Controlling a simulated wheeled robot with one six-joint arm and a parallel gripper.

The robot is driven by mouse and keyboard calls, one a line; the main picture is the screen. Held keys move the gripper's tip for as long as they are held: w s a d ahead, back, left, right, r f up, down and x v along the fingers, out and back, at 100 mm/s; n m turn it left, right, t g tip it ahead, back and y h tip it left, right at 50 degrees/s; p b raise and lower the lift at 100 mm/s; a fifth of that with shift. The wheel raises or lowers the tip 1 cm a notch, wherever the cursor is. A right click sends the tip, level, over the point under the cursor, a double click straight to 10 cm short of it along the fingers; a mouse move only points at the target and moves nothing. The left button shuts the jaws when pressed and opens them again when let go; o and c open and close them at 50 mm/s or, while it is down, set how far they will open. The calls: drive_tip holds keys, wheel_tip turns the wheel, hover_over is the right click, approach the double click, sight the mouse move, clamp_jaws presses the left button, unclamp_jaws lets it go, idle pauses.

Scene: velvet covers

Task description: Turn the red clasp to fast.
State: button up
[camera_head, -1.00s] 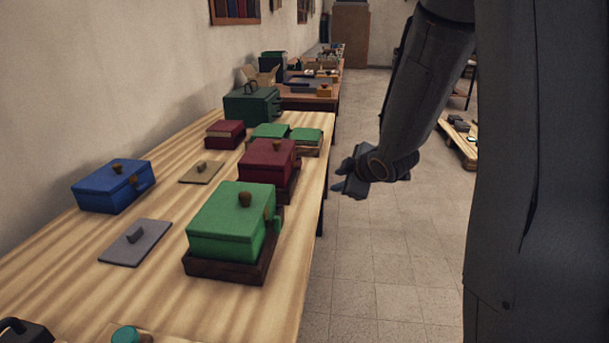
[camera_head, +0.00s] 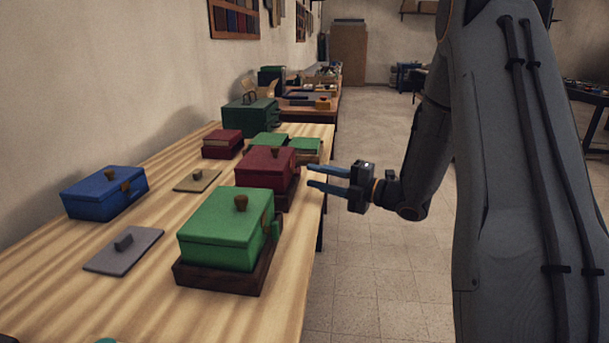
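A red box (camera_head: 262,168) with a brown knob on its lid sits on a dark base (camera_head: 283,201) at the table's right edge. Its clasp (camera_head: 297,158) is a small part on the right side, seen nearly edge-on; I cannot tell which way it is turned. My gripper (camera_head: 310,175) is to the right of the red box, level with its side, pointing left at it. Its two fingers are apart with nothing between them. The fingertips look close to the box's clasp side, but I see no contact.
A green box (camera_head: 225,229) on a dark base stands nearer on the wooden table (camera_head: 140,284). A blue box (camera_head: 105,192), a grey lid (camera_head: 125,250) and a tan lid (camera_head: 198,181) lie left. Smaller red and green boxes stand behind. The floor right of the table is clear.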

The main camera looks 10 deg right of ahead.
sight(298, 172)
drive_tip(key=shift+x, duration=2.2)
drive_tip(key=shift+c, duration=0.2)
clamp_jaws()
